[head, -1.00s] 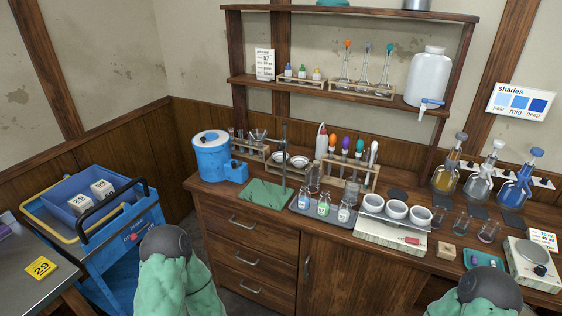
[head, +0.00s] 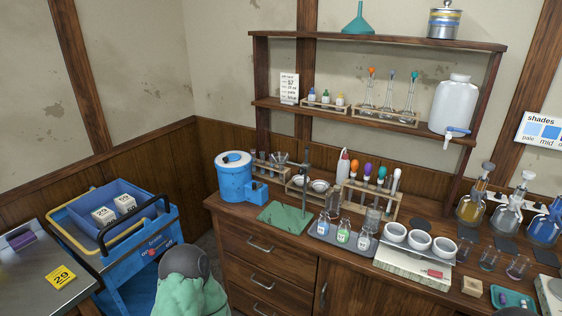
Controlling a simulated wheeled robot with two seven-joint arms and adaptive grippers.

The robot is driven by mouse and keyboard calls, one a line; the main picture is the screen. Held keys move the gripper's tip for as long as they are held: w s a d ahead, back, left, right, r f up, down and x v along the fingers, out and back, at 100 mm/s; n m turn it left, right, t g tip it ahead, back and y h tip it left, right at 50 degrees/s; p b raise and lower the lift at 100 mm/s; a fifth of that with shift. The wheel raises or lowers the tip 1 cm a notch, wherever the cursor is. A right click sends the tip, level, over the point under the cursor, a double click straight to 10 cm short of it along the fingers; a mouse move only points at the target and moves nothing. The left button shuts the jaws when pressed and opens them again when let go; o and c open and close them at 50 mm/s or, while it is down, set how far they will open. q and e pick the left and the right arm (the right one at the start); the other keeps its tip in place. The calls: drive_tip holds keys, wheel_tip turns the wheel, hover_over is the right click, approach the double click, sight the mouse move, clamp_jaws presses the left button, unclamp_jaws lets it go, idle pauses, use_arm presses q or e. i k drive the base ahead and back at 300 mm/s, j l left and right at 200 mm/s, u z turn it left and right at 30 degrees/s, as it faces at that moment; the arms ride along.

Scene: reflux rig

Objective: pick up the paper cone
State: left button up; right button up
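I cannot make out a paper cone for certain in the head view. A teal funnel (head: 358,20) stands mouth down on the top shelf, but it does not look like paper. Two pale round dishes or papers (head: 319,185) sit in a low wooden holder on the counter; I cannot tell which they are. Neither gripper is in view.
Bottles on a grey tray (head: 322,236), white bowls (head: 419,244) and flasks (head: 508,212) crowd the right. A blue cart (head: 139,264) stands left.

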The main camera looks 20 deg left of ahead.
sight(297, 178)
drive_tip(key=i+j+z, duration=0.2)
drive_tip(key=j, duration=0.25)
drive_tip(key=j+z, duration=0.15)
drive_tip(key=j, duration=0.3)
drive_tip(key=i+j+z, duration=0.2)
drive_tip(key=j, duration=0.3)
drive_tip(key=k, duration=0.1)
